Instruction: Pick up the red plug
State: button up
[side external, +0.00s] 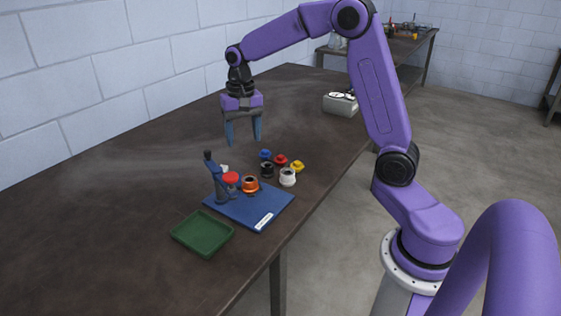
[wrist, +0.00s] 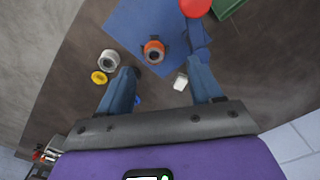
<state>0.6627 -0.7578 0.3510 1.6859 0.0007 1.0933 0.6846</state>
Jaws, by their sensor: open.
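The red plug (side external: 281,160) stands on the table between a blue plug (side external: 265,154) and a yellow plug (side external: 297,166) in the side view. My gripper (side external: 243,145) is open and empty, pointing down above the table, to the left of the plugs in that view and apart from them. In the wrist view my gripper (wrist: 162,68) also shows with its fingers spread. The yellow plug (wrist: 99,77) and a sliver of blue (wrist: 137,101) show there, but I cannot make out the red plug, which may be behind a finger.
A black ring (side external: 267,171) and a white ring (side external: 288,177) stand before the plugs. A blue mat (side external: 250,211) bears an orange ring (side external: 250,184) and a blue upright tool with a red disc (side external: 231,179). A green tray (side external: 202,236) lies nearby. A grey box (side external: 341,105) stands farther back.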

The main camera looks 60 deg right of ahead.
jog(key=w+d+f+m, duration=0.1)
jog(key=w+d+m, duration=0.2)
jog(key=d, duration=0.3)
jog(key=w+d+f+m, duration=0.1)
jog(key=w+d+m, duration=0.15)
jog(key=d, duration=0.35)
jog(key=m, duration=0.6)
send_over(281, 156)
notch_tip(281, 156, down, 3)
notch_tip(281, 156, down, 16)
jog(key=shift+w+d+f, duration=0.1)
jog(key=shift+w+f, duration=0.05)
jog(key=shift+f, duration=0.1)
jog(key=c, duration=1.1)
